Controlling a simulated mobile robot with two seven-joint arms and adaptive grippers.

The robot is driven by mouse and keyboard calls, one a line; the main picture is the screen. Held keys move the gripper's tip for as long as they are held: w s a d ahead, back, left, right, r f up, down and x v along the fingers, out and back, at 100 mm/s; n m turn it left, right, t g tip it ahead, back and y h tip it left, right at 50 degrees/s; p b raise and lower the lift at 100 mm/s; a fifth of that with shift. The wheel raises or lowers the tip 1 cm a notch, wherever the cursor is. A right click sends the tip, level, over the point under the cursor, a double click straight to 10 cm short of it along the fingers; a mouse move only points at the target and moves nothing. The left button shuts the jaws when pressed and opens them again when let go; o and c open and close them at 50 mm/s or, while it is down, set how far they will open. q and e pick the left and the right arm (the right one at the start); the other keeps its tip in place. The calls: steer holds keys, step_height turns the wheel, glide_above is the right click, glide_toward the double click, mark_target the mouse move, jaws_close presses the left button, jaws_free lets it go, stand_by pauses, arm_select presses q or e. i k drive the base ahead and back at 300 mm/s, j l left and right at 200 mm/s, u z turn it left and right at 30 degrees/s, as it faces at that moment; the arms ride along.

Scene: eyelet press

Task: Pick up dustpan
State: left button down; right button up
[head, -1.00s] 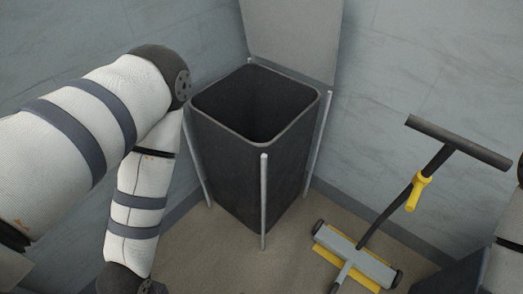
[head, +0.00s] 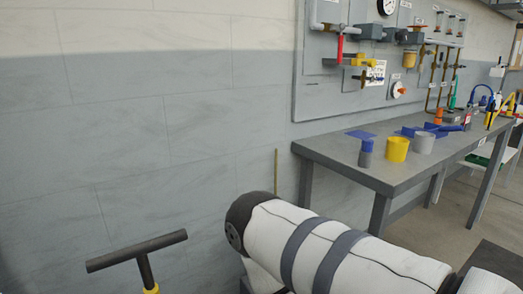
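Blue items lie on the grey workbench (head: 340,157). One is a blue piece (head: 430,131) with a long part reaching right, which may be the dustpan, but it is too small to be sure. A smaller flat blue piece (head: 361,134) lies nearer the bench's left end. Neither gripper shows; only my white arm links come in from the lower right, well in front of the bench.
A yellow cup (head: 397,149), a grey cup (head: 424,142) and a blue-and-grey small container (head: 365,154) stand on the bench. A wall panel (head: 345,85) with pipes and gauges hangs above. A black T-handle (head: 136,251) stands at lower left.

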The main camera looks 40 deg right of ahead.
mark_target(440, 132)
steer(key=z, duration=2.4)
steer(key=i+l, duration=0.35)
steer(key=i, duration=0.15)
steer(key=i+l+z, duration=0.1)
steer(key=i+l, duration=0.25)
steer(key=i, duration=0.15)
steer(key=i+l, duration=0.3)
steer(key=i, duration=0.2)
steer(key=i+l, duration=0.3)
steer(key=i, duration=0.25)
steer(key=z, duration=0.05)
